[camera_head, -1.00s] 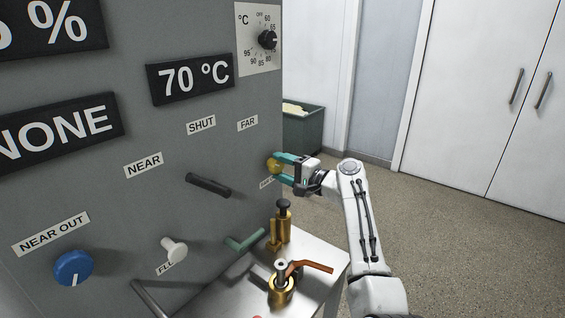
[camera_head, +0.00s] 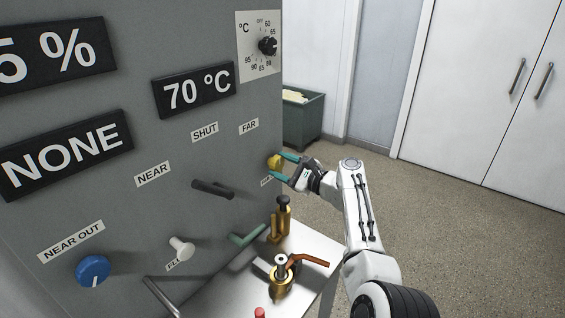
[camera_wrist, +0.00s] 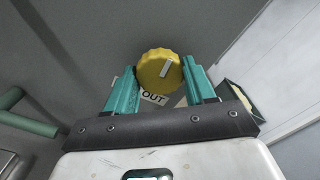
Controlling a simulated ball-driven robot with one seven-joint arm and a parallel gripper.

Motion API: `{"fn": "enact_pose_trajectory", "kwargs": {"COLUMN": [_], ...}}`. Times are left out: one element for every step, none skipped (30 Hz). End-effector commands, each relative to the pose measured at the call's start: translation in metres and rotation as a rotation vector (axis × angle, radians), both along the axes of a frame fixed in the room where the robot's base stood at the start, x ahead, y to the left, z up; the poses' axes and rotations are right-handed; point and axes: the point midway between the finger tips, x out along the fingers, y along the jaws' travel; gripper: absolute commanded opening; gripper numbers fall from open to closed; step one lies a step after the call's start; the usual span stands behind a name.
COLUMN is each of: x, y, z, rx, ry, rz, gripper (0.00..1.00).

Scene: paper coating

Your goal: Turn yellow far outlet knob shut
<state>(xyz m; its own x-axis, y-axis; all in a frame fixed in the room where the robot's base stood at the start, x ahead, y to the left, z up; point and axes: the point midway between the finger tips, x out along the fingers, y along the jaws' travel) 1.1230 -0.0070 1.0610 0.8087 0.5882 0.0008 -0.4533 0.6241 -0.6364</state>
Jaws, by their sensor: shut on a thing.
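The yellow knob (camera_head: 274,162) is on the right part of the grey machine front, below the FAR label (camera_head: 249,126). In the wrist view the yellow knob (camera_wrist: 158,70) has a ridged edge and a pale pointer line slanting up to the right. A label ending in OUT (camera_wrist: 153,98) is partly hidden under it. My gripper (camera_head: 281,166) has its two teal fingers on opposite sides of the knob. In the wrist view the gripper (camera_wrist: 160,78) is shut on the knob's rim.
A blue knob (camera_head: 93,271) marked NEAR OUT, a white knob (camera_head: 181,247) and a dark lever (camera_head: 212,189) are on the panel. Brass fittings (camera_head: 282,225) with an orange handle (camera_head: 308,261) stand on a pale ledge below. A green bin (camera_head: 303,118) stands behind, with open floor at right.

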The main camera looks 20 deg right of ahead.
Motion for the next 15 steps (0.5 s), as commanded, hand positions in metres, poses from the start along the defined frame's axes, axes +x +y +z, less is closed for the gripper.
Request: {"fn": "enact_pose_trajectory", "kwargs": {"x": [-0.0001, -0.0001, -0.0002, -0.0002, -0.0002, -0.0003, -0.0003, -0.0004, -0.0004, -0.0004, -0.0004, -0.0004, -0.0004, -0.0004, -0.0004], "y": [-0.0019, -0.0018, -0.0018, -0.0018, -0.0017, -0.0017, -0.0016, -0.0017, -0.0017, -0.0017, -0.0018, -0.0018, -0.0018, -0.0018, -0.0019], "z": [0.0, -0.0001, -0.0004, -0.0007, -0.0009, -0.0013, -0.0015, -0.0017, -0.0019, -0.002, -0.0021, -0.0023, -0.0025, -0.0025, -0.0025], "rx": [0.019, 0.03, 0.041, 0.05, 0.058, 0.066, 0.071, 0.076, 0.081, 0.085, 0.087, 0.09, 0.092, 0.093, 0.094], "ry": [0.016, 0.024, 0.032, 0.039, 0.045, 0.052, 0.056, 0.059, 0.063, 0.066, 0.067, 0.07, 0.071, 0.071, 0.073], "rz": [-0.004, -0.004, -0.004, -0.003, -0.003, -0.004, -0.004, -0.004, -0.004, -0.004, -0.004, -0.004, -0.004, -0.004, -0.004], "gripper": [0.24, 0.24, 0.24, 0.24, 0.24, 0.24, 0.24, 0.24, 0.24, 0.24, 0.24, 0.24, 0.24, 0.24, 0.24]}}
